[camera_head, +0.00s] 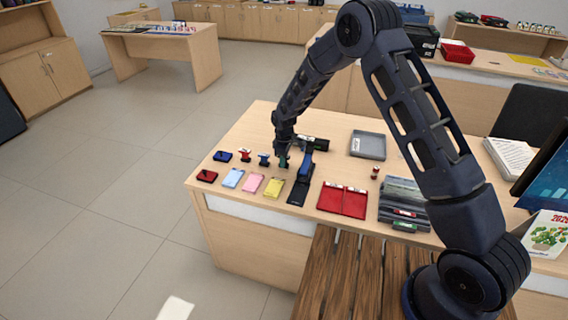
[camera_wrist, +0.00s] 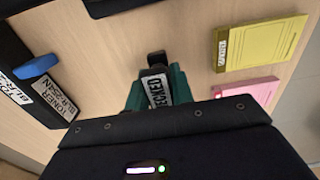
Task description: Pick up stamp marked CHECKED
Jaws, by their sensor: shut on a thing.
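The stamp marked CHECKED is green with a white label (camera_wrist: 156,91) whose visible letters read "ECKED" in the wrist view. In the head view it is a small green shape (camera_head: 284,161) at the end of the row of small stamps on the counter. My gripper (camera_head: 283,153) is shut on this stamp, pointing down from above. In the wrist view my gripper (camera_wrist: 157,82) hides part of the stamp and its label. I cannot tell whether the stamp's base touches the counter.
A blue stamp (camera_head: 264,159) and a red stamp (camera_head: 246,157) stand just left. A dark device with a blue part (camera_head: 303,178) lies close right. Yellow (camera_head: 274,188) and pink (camera_head: 252,184) pads lie in front. A grey tray (camera_head: 368,145) is further right.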

